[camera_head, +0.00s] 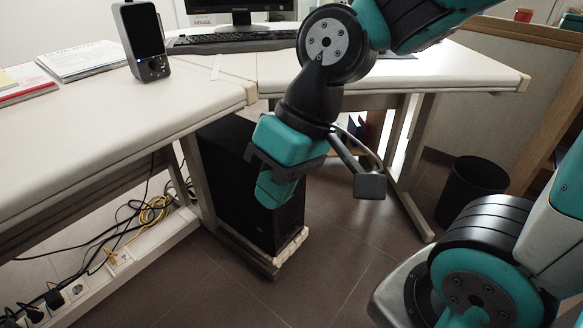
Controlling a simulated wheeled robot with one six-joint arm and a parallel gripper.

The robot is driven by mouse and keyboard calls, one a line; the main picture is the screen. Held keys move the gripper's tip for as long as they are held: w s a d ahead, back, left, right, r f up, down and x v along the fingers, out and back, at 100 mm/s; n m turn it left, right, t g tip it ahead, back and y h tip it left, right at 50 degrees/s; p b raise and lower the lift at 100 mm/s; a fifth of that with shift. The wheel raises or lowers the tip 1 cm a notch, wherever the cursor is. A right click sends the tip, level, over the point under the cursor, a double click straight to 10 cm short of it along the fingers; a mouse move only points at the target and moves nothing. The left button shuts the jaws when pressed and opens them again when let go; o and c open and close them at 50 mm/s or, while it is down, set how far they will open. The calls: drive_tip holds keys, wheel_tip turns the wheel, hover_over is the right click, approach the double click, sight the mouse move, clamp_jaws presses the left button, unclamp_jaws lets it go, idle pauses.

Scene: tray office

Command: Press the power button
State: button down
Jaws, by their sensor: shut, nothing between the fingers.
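A black computer tower (222,150) stands upright on a low wheeled stand (276,260) under the desk. My gripper (272,197) hangs down in front of the tower and overlaps its front face in the picture. The gripper is shut and empty. I cannot tell whether its tip touches the tower. The power button cannot be made out. The gripper hides the upper part of the tower's front, while the lower front face shows plain black.
A pale desk (215,95) spans above the tower, with a speaker (143,42), keyboard (235,42) and monitor on it. Loose cables (130,215) and a socket strip (75,290) lie left. A black bin (472,188) stands right. The tiled floor in front is clear.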

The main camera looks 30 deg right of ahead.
drive_tip(key=w+d+f+m+t+b, duration=0.5)
drive_tip(key=w+d+f+m, duration=0.6)
drive_tip(key=w+f+m, duration=0.35)
drive_tip(key=w+d+f+m+t+h+b, duration=0.1)
drive_tip(key=w+d+f+m+h, duration=0.1)
drive_tip(key=d+f+m, duration=0.3)
drive_tip(key=w+d+f+m+t+h+b, duration=0.1)
drive_tip(key=w+d+f+m+t, duration=0.1)
drive_tip(key=d+f+m, duration=0.4)
drive_tip(key=d, duration=0.4)
drive_tip(key=shift+d+m+h, duration=0.2)
drive_tip(key=shift+m+h, duration=0.15)
drive_tip(key=shift+h, duration=0.05)
drive_tip(key=shift+w+a, duration=0.1)
drive_tip(key=w+a+p, duration=0.2)
drive_tip(key=w+a, duration=0.1)
drive_tip(key=w, duration=0.5)
drive_tip(key=shift+w, duration=0.1)
drive_tip(key=shift+w+a+f+p, duration=0.1)
drive_tip(key=shift+w+p, duration=0.25)
